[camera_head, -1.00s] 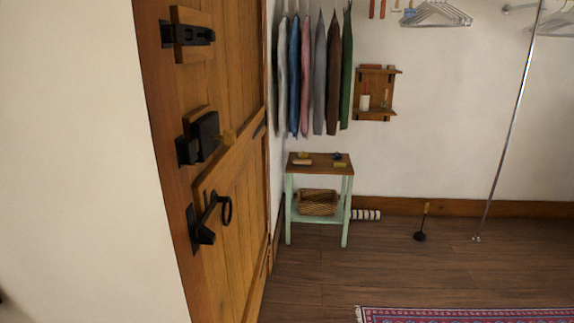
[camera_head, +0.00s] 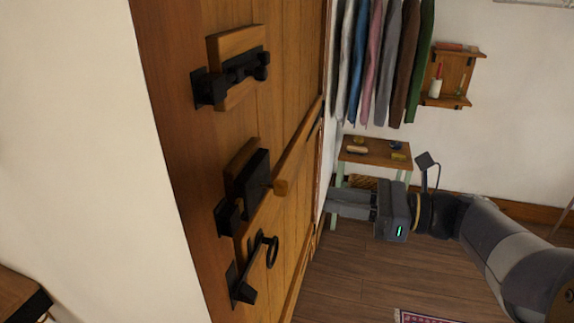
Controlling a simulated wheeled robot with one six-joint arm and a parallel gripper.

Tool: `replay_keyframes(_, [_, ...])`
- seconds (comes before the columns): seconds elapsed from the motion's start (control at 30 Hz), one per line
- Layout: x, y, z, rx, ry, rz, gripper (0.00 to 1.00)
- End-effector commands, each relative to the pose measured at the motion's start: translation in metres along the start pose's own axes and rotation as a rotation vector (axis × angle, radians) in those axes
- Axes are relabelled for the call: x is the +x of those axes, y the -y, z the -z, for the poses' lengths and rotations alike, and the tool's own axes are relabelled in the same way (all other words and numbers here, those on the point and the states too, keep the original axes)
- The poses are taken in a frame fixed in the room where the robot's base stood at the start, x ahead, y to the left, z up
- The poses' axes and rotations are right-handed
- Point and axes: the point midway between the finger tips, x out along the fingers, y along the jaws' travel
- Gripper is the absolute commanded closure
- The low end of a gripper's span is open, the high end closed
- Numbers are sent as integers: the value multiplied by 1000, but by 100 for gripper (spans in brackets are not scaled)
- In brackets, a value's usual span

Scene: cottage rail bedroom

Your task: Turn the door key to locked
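The wooden door (camera_head: 290,60) fills the left middle of the head view, seen at a steep angle. A black lock case (camera_head: 256,176) sits at mid-height on a wooden block. A small brass-coloured piece, which looks like the key (camera_head: 269,184), sticks out from its right side; its turn angle is too small to tell. My gripper (camera_head: 332,204) reaches in from the right, its fingers pointing left toward the door. It appears to the right of the key, apart from it in the picture. Whether its fingers are open or shut does not show.
A black bolt (camera_head: 238,75) is above the lock, and a ring handle (camera_head: 268,250) hangs below. Behind my arm stand a small table (camera_head: 376,152) and hanging clothes (camera_head: 385,60).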

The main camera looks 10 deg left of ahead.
Motion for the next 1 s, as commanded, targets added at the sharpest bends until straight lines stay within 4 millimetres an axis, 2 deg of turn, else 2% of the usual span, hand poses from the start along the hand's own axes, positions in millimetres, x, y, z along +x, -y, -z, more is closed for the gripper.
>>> replay_keyframes(0.13, [4, 2, -7, 21, 22, -3, 74])
replay_keyframes(0.27, [20, 2, -7, 20, 21, -4, 74])
replay_keyframes(0.7, [90, 2, -8, 18, 19, -4, 74])
replay_keyframes(1.0, [107, 2, -7, 18, 19, 0, 74])
